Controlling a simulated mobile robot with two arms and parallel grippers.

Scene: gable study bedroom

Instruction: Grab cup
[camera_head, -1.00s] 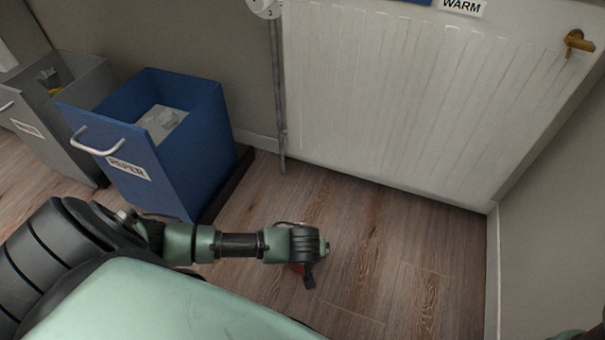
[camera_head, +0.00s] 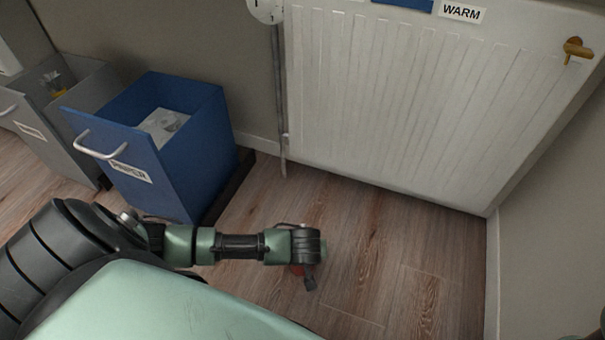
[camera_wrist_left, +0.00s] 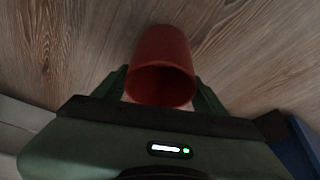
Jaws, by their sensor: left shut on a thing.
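A red cup (camera_wrist_left: 162,55) shows in the left wrist view, between the two fingers of my left gripper (camera_wrist_left: 160,88). Its open mouth faces the wrist camera. The gripper is shut on the cup, with one finger at each side. In the head view my left gripper (camera_head: 308,275) is low over the wood floor, and only a small red part of the cup (camera_head: 296,270) shows beneath the wrist. I cannot tell whether the cup touches the floor. My right gripper is not in view.
A blue paper bin (camera_head: 205,145) and a grey bin (camera_head: 85,90) stand at the left. A white radiator (camera_head: 390,100) hangs on the back wall, with a thin pipe (camera_head: 279,100) beside it. The wood floor (camera_head: 385,260) right of the gripper is clear.

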